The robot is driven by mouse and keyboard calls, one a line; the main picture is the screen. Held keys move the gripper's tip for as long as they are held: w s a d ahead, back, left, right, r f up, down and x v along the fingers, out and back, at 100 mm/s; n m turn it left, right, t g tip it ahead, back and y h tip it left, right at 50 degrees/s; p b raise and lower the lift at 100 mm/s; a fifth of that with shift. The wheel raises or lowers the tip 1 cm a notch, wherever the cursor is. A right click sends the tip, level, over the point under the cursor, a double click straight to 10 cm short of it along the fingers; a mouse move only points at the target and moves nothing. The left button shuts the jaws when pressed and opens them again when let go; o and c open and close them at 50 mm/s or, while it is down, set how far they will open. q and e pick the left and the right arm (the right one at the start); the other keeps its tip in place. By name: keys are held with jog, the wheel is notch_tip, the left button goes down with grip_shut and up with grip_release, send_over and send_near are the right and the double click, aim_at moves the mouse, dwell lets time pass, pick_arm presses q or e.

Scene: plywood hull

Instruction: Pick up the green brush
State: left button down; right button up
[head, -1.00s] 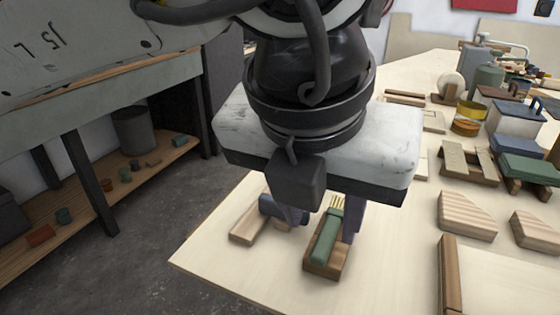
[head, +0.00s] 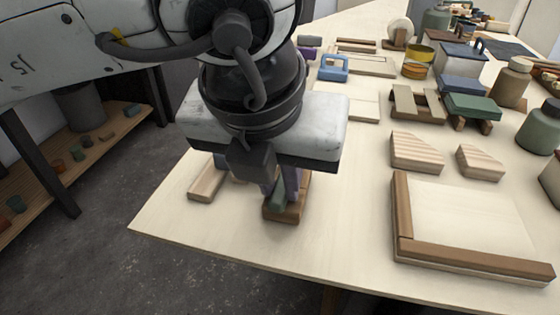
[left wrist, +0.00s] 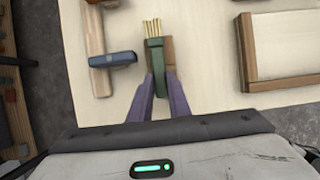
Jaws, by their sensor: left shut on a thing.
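The green brush (left wrist: 157,62) shows in the left wrist view with its pale yellow bristles pointing up the picture. My left gripper (left wrist: 160,82) is shut on it, one purple finger on each side of the green handle. In the head view a little of the green brush (head: 272,204) shows between the fingers of my left gripper (head: 281,188), over a brown wooden block (head: 290,211); the wrist hides the rest. I cannot tell whether the brush still touches the block. My right gripper is in neither view.
A blue-handled thing (left wrist: 112,60) lies across a wooden strip (left wrist: 96,38) left of the brush. A framed wooden tray (head: 402,215), wedge blocks (head: 415,152) and several tins and jars stand to the right. The table's front edge is close. Bare tabletop lies right of the gripper.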

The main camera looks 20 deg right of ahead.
pick_arm(q)
jog(key=shift+r, duration=0.1)
notch_tip(320, 180, up, 10)
jog(key=shift+p, duration=0.45)
dwell(1.7)
